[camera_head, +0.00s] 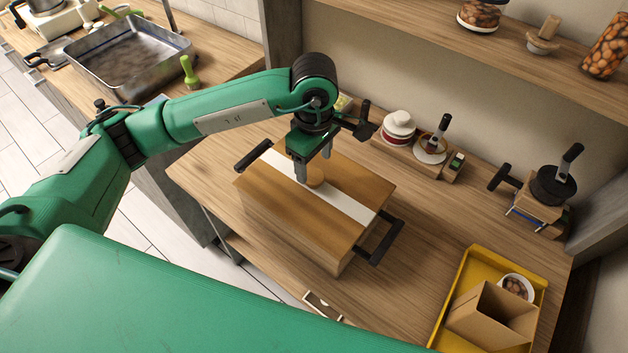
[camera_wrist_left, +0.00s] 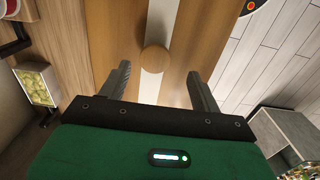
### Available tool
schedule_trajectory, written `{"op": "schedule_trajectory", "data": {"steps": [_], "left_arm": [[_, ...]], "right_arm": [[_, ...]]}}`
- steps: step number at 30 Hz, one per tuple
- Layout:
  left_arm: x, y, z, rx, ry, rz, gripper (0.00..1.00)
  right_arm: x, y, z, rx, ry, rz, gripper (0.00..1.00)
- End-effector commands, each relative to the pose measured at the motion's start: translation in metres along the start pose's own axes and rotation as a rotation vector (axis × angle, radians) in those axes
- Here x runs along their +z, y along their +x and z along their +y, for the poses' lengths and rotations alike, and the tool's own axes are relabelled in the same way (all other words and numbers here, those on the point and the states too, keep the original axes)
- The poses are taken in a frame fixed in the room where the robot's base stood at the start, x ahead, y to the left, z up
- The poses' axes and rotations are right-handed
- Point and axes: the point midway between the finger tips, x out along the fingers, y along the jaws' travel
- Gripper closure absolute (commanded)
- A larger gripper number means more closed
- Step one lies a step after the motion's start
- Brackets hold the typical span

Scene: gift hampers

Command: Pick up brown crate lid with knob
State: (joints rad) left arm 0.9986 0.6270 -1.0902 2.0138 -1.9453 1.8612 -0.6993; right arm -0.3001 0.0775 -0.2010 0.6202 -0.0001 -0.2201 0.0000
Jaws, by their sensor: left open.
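The brown crate lid (camera_head: 291,224) is wooden with a white stripe across it and a round wooden knob (camera_head: 315,177) near its middle. It lies on the wooden crate (camera_head: 270,233) on the table, with black handles at two ends. My left gripper (camera_head: 314,171) is over the lid, pointing down, at the knob. In the left wrist view the knob (camera_wrist_left: 155,59) shows on the white stripe, just ahead of and between the open fingers (camera_wrist_left: 160,80). No contact with the knob shows. My right gripper is not in view.
A yellow tray (camera_head: 456,291) with an open cardboard box (camera_head: 492,317) and a small bowl (camera_head: 517,287) is at the right. Jars and black-handled items stand along the back wall. A metal pan (camera_head: 128,55) is at the far left.

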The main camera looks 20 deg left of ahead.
Motion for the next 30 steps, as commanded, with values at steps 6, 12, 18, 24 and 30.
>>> {"op": "schedule_trajectory", "data": {"steps": [6,12,18,24,30], "left_arm": [[-0.001,0.01,0.001,-0.002,-0.002,-0.001,0.35],[-0.006,0.033,0.006,-0.005,-0.002,-0.002,0.35],[-0.006,0.054,0.007,0.0,0.0,-0.002,0.35],[-0.006,0.057,0.007,0.002,0.001,-0.002,0.35],[-0.006,0.057,0.007,0.001,0.001,-0.002,0.65]], "right_arm": [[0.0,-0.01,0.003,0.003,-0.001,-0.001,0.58],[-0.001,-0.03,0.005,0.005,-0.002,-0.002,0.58],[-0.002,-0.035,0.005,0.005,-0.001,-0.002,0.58],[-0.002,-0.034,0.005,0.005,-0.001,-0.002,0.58],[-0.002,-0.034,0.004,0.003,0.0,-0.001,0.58]]}}
